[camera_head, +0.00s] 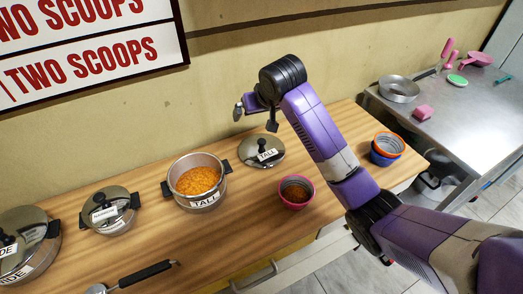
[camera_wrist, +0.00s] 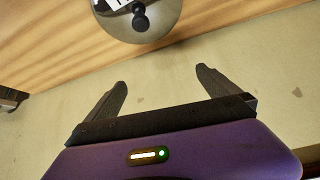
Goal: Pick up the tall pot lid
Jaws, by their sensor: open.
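The tall pot lid (camera_head: 264,151) is a round, shiny metal lid with a black knob and a label reading TALL. It lies on the wooden counter, to the right of the open pot labelled TALL (camera_head: 206,201), which holds orange food. In the wrist view the lid (camera_wrist: 158,22) is cut off by the top edge, with its black knob showing. My gripper (camera_head: 255,112) hangs above and slightly left of the lid, near the wall. In the wrist view my gripper (camera_wrist: 160,80) is open and empty, its two fingers apart, with the lid beyond the fingertips.
Two lidded pots (camera_head: 108,211) (camera_head: 25,245) stand at the left. A black-handled utensil (camera_head: 146,274) lies at the front. A pink bowl (camera_head: 296,191) of brown food and stacked orange and blue bowls (camera_head: 387,147) stand to the right. A metal table (camera_head: 460,105) lies beyond.

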